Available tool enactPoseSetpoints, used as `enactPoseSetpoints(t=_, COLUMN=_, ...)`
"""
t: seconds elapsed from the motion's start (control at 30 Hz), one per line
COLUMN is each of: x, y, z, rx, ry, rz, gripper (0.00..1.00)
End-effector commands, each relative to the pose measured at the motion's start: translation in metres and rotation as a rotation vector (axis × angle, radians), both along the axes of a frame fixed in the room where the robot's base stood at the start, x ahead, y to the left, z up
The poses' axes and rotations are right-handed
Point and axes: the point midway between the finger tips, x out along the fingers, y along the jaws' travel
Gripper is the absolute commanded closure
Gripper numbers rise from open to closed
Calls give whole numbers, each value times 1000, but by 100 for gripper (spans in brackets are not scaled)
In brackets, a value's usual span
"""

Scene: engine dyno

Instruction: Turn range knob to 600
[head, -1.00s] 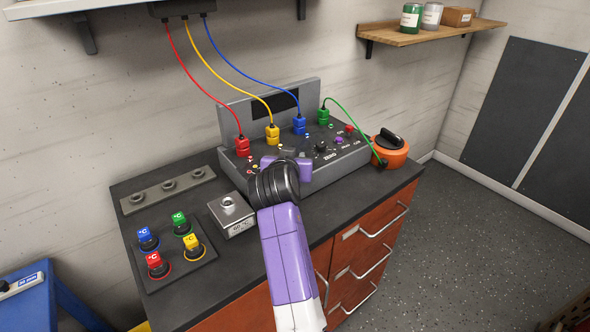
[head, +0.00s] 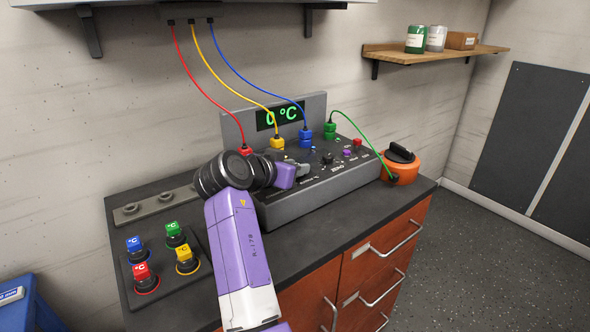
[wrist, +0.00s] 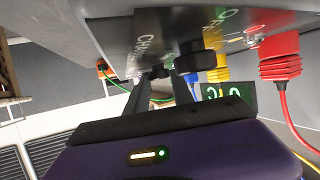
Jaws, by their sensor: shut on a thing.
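The grey control panel (head: 345,186) stands on the bench, with small knobs, coloured buttons and a lit green display (head: 279,115) reading 0 °C. My gripper (head: 303,171) is low over the left middle part of the panel top, its fingertips among the controls. In the wrist view the fingers (wrist: 158,84) reach under the tilted panel face and are shut on a small black knob (wrist: 159,72). The range marking and the knob's pointer are too small or hidden to read. Another black knob (wrist: 196,57) is beside the fingers.
Red (head: 246,151), yellow (head: 277,143), blue (head: 305,134) and green (head: 330,129) plugs with cables stand along the panel's back. Coloured °C plugs sit on a plate (head: 196,283) at left.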

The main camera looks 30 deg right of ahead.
Motion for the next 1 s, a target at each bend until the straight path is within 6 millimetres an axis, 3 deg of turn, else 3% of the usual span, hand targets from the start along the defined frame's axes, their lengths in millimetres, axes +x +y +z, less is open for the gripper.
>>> enactPoseSetpoints(t=0.17, x=0, y=0, z=0, rx=1, ry=1, rz=1, gripper=100)
enactPoseSetpoints(t=0.2, x=0, y=0, z=0, rx=1, ry=1, rz=1, gripper=68)
enactPoseSetpoints(t=0.3, x=0, y=0, z=0, rx=1, ry=1, rz=1, gripper=50)
enactPoseSetpoints(t=0.67, x=-1, y=3, z=1, rx=0, ry=0, rz=1, gripper=50)
enactPoseSetpoints(t=1.0, x=-20, y=45, z=20, rx=0, ry=-1, rz=3, gripper=50)
